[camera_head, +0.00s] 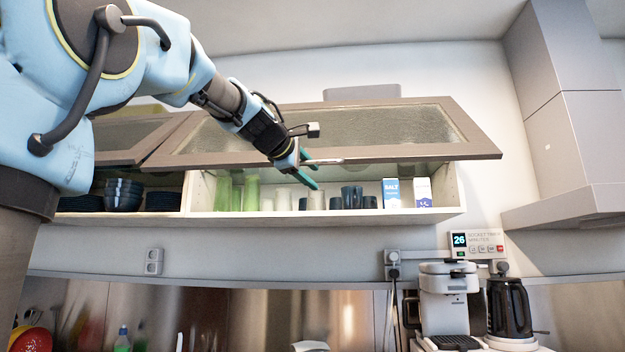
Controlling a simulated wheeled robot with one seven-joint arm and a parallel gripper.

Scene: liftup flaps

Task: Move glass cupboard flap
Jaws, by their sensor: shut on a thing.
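The glass cupboard flap (400,124) has a brown frame and textured glass. It is swung up and outward, tilted, over the open right-hand compartment of the white wall cupboard (452,190). A metal bar handle (325,162) runs along its lower edge near the middle. My gripper (306,172) has green fingers and is at this handle, shut on it. My arm comes in from the left and hides part of the flap's left side. The exact contact of the fingers on the handle is small in view.
Inside stand green glasses (237,194), cups, dark mugs (352,196) and a salt box (391,193). A second flap (125,135) to the left is also raised, above dark bowls (123,195). A range hood (570,120) stands right of the flap. A coffee machine (447,298) and kettle (508,305) stand below.

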